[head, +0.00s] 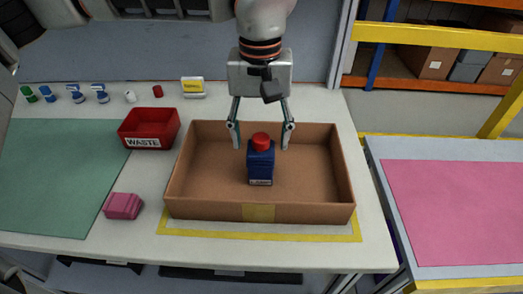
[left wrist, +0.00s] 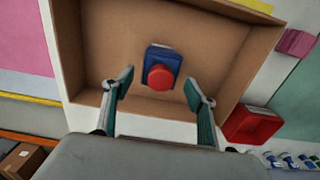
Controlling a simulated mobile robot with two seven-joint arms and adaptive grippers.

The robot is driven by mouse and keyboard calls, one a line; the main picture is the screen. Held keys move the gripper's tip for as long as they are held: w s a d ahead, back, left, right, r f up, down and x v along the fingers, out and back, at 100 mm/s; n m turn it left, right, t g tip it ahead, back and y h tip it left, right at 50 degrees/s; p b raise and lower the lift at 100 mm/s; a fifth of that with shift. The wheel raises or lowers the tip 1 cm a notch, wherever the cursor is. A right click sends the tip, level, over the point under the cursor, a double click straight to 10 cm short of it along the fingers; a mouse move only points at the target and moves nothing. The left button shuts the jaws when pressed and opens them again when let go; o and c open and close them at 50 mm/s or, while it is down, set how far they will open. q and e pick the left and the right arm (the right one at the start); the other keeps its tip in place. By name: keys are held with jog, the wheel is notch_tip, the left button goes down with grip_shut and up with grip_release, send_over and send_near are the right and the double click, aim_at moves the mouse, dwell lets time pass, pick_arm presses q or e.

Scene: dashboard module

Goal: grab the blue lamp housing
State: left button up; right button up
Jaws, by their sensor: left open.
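The blue lamp housing (head: 261,167) stands upright inside the open cardboard box (head: 217,212), near its middle. It has a dark blue body, a round red top and a small white label on its front. My left gripper (head: 260,143) is open and empty at the box's far side, its fingers pointing down, one on each side of the red top in the picture. In the left wrist view the housing (left wrist: 152,55) shows just beyond the spread fingertips (left wrist: 158,77), which appear apart from it. My right gripper is not in view.
A red bin labelled WASTE (head: 148,142) and a pink block (head: 123,206) lie left of the box. Several small bottles and a yellow-and-white item (head: 193,87) line the table's back edge. The box walls surround the housing. A pink mat (head: 460,205) lies on the right table.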

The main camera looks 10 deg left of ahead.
aim_at(261, 150)
pick_arm(q)
jog(key=shift+s+f, duration=0.25)
jog(key=shift+f, duration=0.8)
jog(key=shift+s+d+f+b, duration=0.1)
jog(key=shift+f+b, duration=0.2)
jog(key=shift+f, duration=0.3)
jog(key=f, duration=0.3)
jog(key=shift+s+f+b, duration=0.2)
jog(key=shift+f+b, duration=0.1)
jog(key=shift+b, duration=0.05)
jog(key=shift+w+f, duration=0.1)
jog(key=shift+f, duration=0.15)
jog(key=c, duration=1.3)
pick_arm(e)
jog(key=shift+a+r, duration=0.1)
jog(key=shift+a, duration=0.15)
